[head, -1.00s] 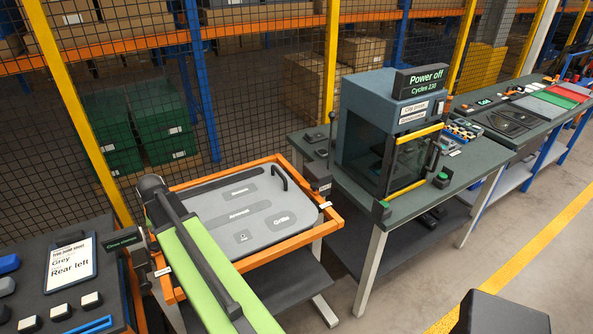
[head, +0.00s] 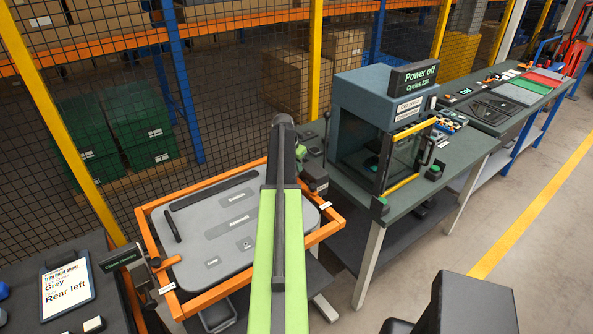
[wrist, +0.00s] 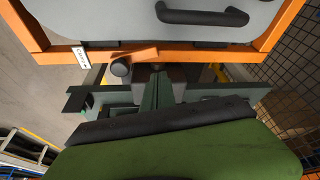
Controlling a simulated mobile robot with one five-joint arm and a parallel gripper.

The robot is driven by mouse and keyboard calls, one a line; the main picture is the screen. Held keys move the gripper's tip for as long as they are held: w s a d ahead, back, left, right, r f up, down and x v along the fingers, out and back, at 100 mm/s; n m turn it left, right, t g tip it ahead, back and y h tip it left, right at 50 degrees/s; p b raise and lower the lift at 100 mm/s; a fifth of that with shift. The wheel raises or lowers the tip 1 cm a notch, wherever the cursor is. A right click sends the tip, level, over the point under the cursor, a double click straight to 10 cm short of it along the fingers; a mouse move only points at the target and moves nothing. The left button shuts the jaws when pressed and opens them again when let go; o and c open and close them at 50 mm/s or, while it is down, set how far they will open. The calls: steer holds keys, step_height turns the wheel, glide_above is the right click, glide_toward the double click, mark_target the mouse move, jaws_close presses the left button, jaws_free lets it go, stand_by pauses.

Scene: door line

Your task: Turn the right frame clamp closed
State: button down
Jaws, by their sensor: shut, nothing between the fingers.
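The right frame clamp shows in the wrist view as a short orange lever (wrist: 138,53) with a dark round knob (wrist: 121,68), at the edge of the orange frame (wrist: 215,59). The lever lies nearly along the rail, slightly tilted. My gripper (wrist: 156,80) is shut and empty, its dark green fingers pointing at the clamp area just right of the knob. I cannot tell whether they touch. In the head view my green arm reaches over the frame's right side, hiding the lever; the clamp's dark block (head: 315,179) shows beside it.
A grey panel (head: 205,262) with a black handle lies in the frame. The left clamp (head: 166,263) has an orange lever and a sign. A bench with a press cabinet (head: 385,115) stands close on the right. Mesh fencing runs behind; the right aisle is clear.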

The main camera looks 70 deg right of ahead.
mark_target(307, 186)
steer(key=b+x, duration=0.6)
steer(key=x, duration=0.1)
steer(key=shift+f, duration=0.3)
steer(key=shift+d+f, duration=0.1)
steer(key=shift+f, duration=0.15)
steer(key=shift+s, duration=0.1)
steer(key=shift+r, duration=0.1)
